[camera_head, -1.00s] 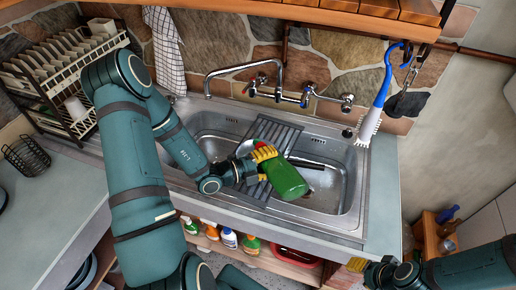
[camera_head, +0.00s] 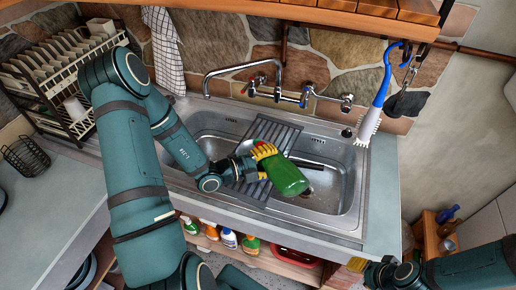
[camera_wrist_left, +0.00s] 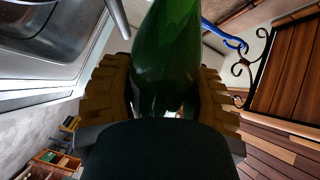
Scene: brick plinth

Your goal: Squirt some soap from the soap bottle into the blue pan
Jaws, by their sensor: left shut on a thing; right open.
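The green soap bottle (camera_head: 285,178) is held tilted over the double sink. My left gripper (camera_head: 265,153) is shut on it, with yellow fingers on both sides; this also shows in the left wrist view, where the green bottle (camera_wrist_left: 168,50) stands between the two fingers (camera_wrist_left: 163,95). A dark handle (camera_head: 308,163) shows in the right basin behind the bottle, and it may belong to the blue pan; no blue pan body is clearly visible, as the bottle covers part of that basin. My right gripper (camera_head: 357,265) is at the lower right, by the counter's front edge, open and empty.
The metal sink (camera_head: 345,205) has a ribbed drainer (camera_head: 272,132) between its basins. A faucet (camera_head: 245,68) arches above. A blue-and-white brush (camera_head: 372,115) hangs at the right. A dish rack (camera_head: 65,70) stands at the left. Several bottles (camera_head: 229,238) stand on the shelf below.

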